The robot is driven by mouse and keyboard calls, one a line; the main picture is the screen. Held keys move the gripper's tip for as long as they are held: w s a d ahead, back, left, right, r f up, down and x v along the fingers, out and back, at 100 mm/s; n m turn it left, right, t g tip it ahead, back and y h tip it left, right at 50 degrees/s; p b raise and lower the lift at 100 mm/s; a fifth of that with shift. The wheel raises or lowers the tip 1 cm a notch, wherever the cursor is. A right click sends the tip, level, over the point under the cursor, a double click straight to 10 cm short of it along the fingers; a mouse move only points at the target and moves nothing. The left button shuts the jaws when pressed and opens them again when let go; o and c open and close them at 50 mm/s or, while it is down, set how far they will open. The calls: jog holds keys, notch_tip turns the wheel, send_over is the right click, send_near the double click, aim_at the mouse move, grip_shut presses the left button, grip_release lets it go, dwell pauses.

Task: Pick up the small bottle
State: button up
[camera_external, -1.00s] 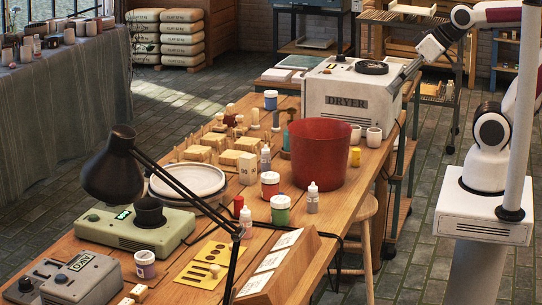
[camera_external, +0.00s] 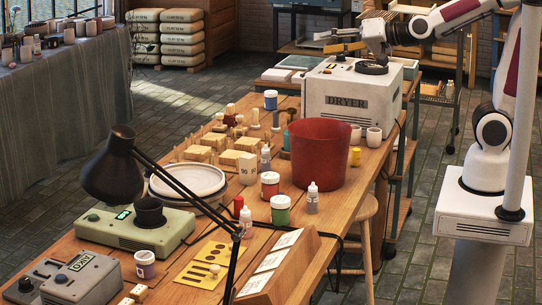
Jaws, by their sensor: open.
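Several small bottles stand on the wooden table, and I cannot tell which one the task means. One squeeze bottle with a pale tip (camera_external: 313,198) stands in front of the red bucket. Another pale one (camera_external: 246,222) stands near the lamp arm, beside a red-capped container (camera_external: 238,207). My gripper (camera_external: 333,41) is high over the back of the table, above and left of the dryer, open and apart from all the bottles.
The red bucket (camera_external: 320,155) stands tall beside the bottles. The white dryer (camera_external: 345,100) is behind it. A black desk lamp (camera_external: 110,170) reaches over the near table. Paint jars (camera_external: 280,210) and a stack of plates (camera_external: 188,182) crowd the middle.

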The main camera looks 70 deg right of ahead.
jog(key=w+f+m+h, duration=0.2)
jog(key=w, duration=0.2)
jog(key=h, duration=0.6)
send_over(317, 196)
jog(key=w+d, duration=0.2)
notch_tip(317, 196, down, 27)
jog(key=s+a+f+n, duration=0.1)
jog(key=s+f+n, duration=0.1)
jog(key=f, duration=0.2)
jog(key=s+a+f+n+y, duration=0.1)
jog(key=s+f+n, duration=0.1)
jog(key=s+f, duration=0.1)
jog(key=s+a+f+n+t+y, duration=0.1)
jog(key=s+a+f+n, duration=0.1)
jog(key=f, duration=0.4)
jog(key=shift+s+a, duration=0.1)
jog(key=shift+s, duration=0.35)
jog(key=shift+x, duration=1.35)
